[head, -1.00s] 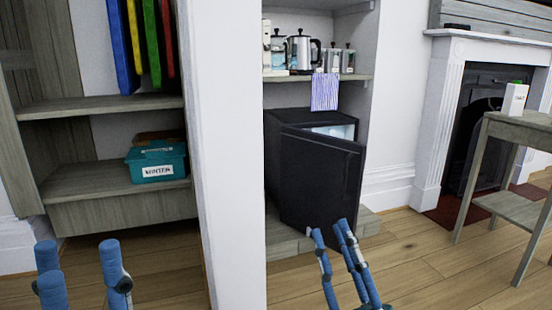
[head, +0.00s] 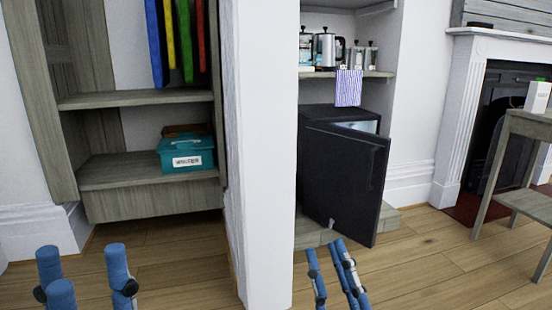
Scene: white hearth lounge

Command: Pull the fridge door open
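The black fridge (head: 328,111) stands low in the alcove. Its door (head: 342,178) is ajar, swung out toward me, with a pale interior showing in the gap at the upper right. My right gripper (head: 330,262) is open and empty, low in the picture in front of the door's lower part. I see no clear contact with the door. My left gripper (head: 88,272) is open and empty at the lower left, over the floor in front of the shelf unit, well away from the fridge.
A white wall end (head: 265,160) stands between the shelf unit (head: 150,205) and the fridge alcove. A striped cloth (head: 348,88) hangs from the shelf above the fridge. A wooden table (head: 525,125) and fireplace (head: 465,110) are at the right. The floor (head: 430,265) between is clear.

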